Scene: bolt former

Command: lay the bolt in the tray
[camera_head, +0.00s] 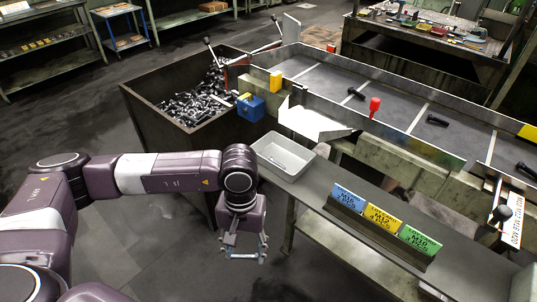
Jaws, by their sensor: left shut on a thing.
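My left gripper (244,248) hangs pointing down in front of the workbench, left of its front edge and nearer to me than the tray. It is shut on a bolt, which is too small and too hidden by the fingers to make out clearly. The light grey tray (268,166) sits at the far left end of the bench and looks empty. My right gripper is not in view.
A bin (160,122) full of bolts stands behind the tray. Dark bolts (436,120) lie spaced along the grey divided bed. Blue, yellow and green label signs (383,219) stand on the bench (310,185), right of the tray. Open floor lies left.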

